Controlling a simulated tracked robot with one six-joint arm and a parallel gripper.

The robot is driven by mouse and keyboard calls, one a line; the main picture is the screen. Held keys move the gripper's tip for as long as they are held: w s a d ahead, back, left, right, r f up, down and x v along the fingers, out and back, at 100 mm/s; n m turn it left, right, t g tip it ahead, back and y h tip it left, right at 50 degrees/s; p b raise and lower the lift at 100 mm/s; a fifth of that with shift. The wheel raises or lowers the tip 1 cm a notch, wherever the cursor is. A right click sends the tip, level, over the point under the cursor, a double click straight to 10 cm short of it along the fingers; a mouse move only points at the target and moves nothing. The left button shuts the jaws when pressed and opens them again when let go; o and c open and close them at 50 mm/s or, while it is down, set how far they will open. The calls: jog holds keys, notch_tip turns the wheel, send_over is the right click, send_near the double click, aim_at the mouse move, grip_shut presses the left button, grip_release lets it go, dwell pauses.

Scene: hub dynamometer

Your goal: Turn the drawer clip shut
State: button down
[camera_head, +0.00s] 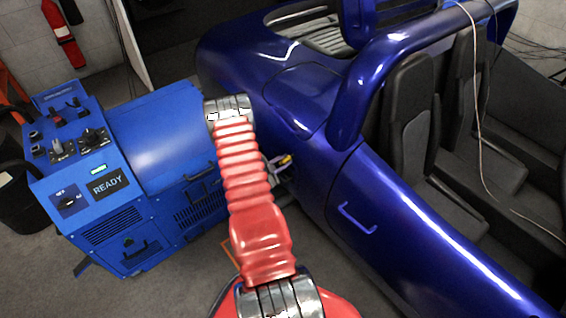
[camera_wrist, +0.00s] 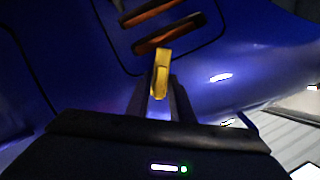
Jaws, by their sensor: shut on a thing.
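My gripper (camera_head: 278,168) is beside the dark blue car's flank, mostly hidden behind my red arm. In the wrist view my gripper (camera_wrist: 160,86) is shut on a small yellow piece (camera_wrist: 162,70), which sticks out past the fingertips. Its yellow end also shows in the head view (camera_head: 287,159). I cannot tell whether this piece is the drawer clip. The blue dynamometer cabinet (camera_head: 110,185) stands on the left with a READY display. A small dark fitting (camera_head: 128,243) is low on its front; I cannot make out a clip there.
The car (camera_head: 390,215) fills the right side, close to my gripper. In the wrist view, orange-lit slots (camera_wrist: 165,35) show in a dark blue surface ahead of the yellow piece. A black bin (camera_head: 18,205) stands at the far left. Grey floor (camera_head: 180,285) is clear in front of the cabinet.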

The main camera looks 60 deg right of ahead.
jog(key=n+g+y, duration=0.1)
jog(key=n, duration=0.1)
jog(key=n+g, duration=0.1)
jog(key=n, duration=0.1)
jog(key=shift+w+n+g+y, duration=0.1)
jog(key=shift+n+g+y, duration=0.2)
jog(key=shift+y, duration=0.1)
dwell(0.5)
jog(key=c, duration=1.8)
grip_release()
jog(key=v, duration=1.3)
jog(key=shift+w+a, duration=0.2)
jog(key=shift+a, duration=0.1)
